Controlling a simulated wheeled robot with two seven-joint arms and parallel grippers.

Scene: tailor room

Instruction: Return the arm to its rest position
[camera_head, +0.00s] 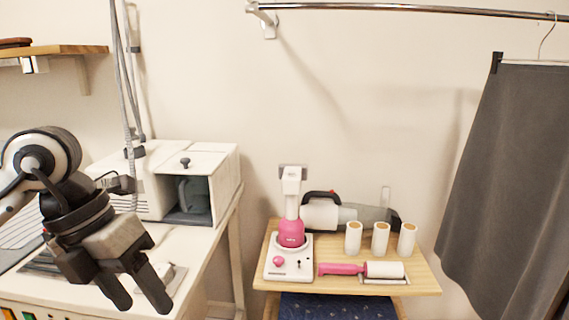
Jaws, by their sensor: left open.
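My left arm comes in from the left edge, over the white worktable (190,250). My left gripper (138,304) points down and toward the lower right. Its two dark fingers are spread apart with nothing between them. Part of the table surface behind the fingers is hidden by them. My right gripper does not show in the head view.
A white machine (152,160) with an open front stands behind my gripper, with grey hoses (124,90) hanging beside it. A wooden shelf stand (420,280) at right holds a pink-and-white device (290,255), handheld vacuum (322,213), rolls (380,238) and lint roller (384,270). A grey skirt (515,180) hangs at right.

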